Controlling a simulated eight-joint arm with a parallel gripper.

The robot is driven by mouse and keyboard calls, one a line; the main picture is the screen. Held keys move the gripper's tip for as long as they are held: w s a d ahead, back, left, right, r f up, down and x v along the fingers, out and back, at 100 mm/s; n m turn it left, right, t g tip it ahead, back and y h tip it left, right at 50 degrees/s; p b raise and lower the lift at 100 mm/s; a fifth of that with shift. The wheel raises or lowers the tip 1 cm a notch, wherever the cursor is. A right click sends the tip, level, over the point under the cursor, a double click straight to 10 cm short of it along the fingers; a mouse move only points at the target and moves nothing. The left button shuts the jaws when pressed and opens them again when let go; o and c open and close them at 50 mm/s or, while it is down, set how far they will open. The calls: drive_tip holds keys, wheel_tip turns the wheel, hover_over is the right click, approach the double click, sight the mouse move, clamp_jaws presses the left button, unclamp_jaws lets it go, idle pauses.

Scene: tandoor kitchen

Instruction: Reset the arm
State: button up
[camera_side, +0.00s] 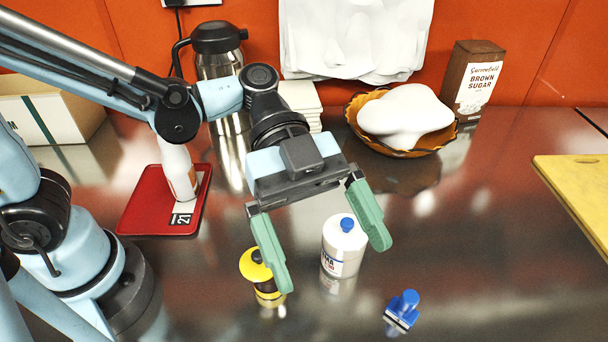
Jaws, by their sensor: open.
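My gripper (322,242) hangs above the metal counter with its two green fingers spread wide, open and empty. Below it stands a white bottle with a blue cap (342,250), seen between the fingers near the right one. A small dark jar with a yellow lid (257,268) stands by the left finger, which partly hides it. I cannot tell how high the fingers are above these two things.
A blue stamp-like object (402,311) lies at front right. A red board (160,212) with a white bottle (178,165) is at left. Behind are a steel flask (217,65), an orange bowl (388,147) and a brown sugar box (473,80). A yellow board (585,190) is at right.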

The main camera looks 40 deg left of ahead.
drive_tip(key=shift+w+d+f+n+t+h, duration=0.15)
drive_tip(key=shift+w+d+n+t, duration=0.25)
drive_tip(key=shift+w+n+t, duration=0.5)
drive_tip(key=shift+w+d+n+t+h, duration=0.25)
drive_tip(key=shift+w+d+n+t, duration=0.15)
drive_tip(key=shift+w+n+t, duration=0.5)
drive_tip(key=shift+s, duration=0.1)
drive_tip(key=s+a+r+m+g, duration=0.2)
drive_tip(key=s+r+m+g, duration=0.1)
wheel_tip(320, 180, down, 6)
drive_tip(key=w, duration=0.1)
drive_tip(key=shift+w+a+m+g+y, duration=0.2)
drive_tip(key=shift+w+m+g+y, duration=0.1)
drive_tip(key=shift+y, duration=0.1)
drive_tip(key=shift+s, duration=0.1)
